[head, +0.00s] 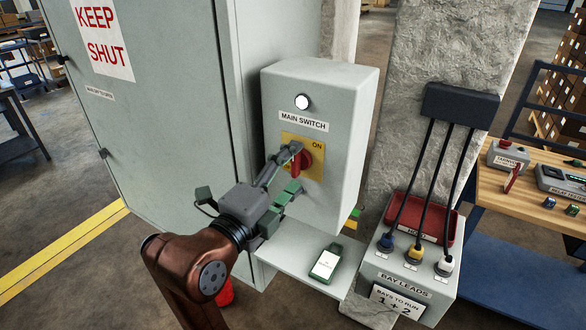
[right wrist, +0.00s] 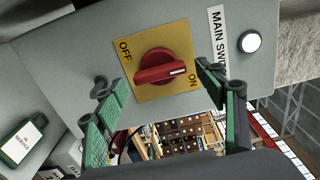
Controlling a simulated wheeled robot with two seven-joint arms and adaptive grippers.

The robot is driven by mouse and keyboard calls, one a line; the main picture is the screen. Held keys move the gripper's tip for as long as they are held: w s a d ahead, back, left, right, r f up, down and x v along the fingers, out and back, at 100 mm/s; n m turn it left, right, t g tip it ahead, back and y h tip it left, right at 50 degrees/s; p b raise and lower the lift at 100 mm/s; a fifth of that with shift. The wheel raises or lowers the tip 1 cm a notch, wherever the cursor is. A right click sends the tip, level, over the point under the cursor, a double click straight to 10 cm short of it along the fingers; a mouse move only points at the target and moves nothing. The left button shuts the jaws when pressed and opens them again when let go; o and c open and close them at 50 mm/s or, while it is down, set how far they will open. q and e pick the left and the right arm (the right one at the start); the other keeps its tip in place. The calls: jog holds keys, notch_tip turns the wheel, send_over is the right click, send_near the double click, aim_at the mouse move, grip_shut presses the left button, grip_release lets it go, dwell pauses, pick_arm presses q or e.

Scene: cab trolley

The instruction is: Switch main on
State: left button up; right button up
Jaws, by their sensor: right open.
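The main switch is a red rotary knob (head: 305,160) on a yellow plate (head: 317,171) on the grey switch box (head: 341,120). In the right wrist view the knob (right wrist: 160,69) has its handle along the box's upright, white mark toward the lamp, between the OFF and ON labels. A round lamp (head: 302,102) above the label looks white. My right gripper (head: 293,168) is open, its green-padded fingers on either side of the knob; they also show in the right wrist view (right wrist: 157,82). I cannot tell whether they touch it. My left gripper is out of view.
To the right, a bay leads box (head: 407,273) has three plugged cables and a red tray (head: 424,219). A large grey cabinet (head: 160,110) stands left; a wooden bench (head: 500,192) stands right.

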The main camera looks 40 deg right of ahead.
jog(key=v, duration=1.1)
jog(key=shift+a, duration=0.15)
jog(key=shift+a+f, duration=0.1)
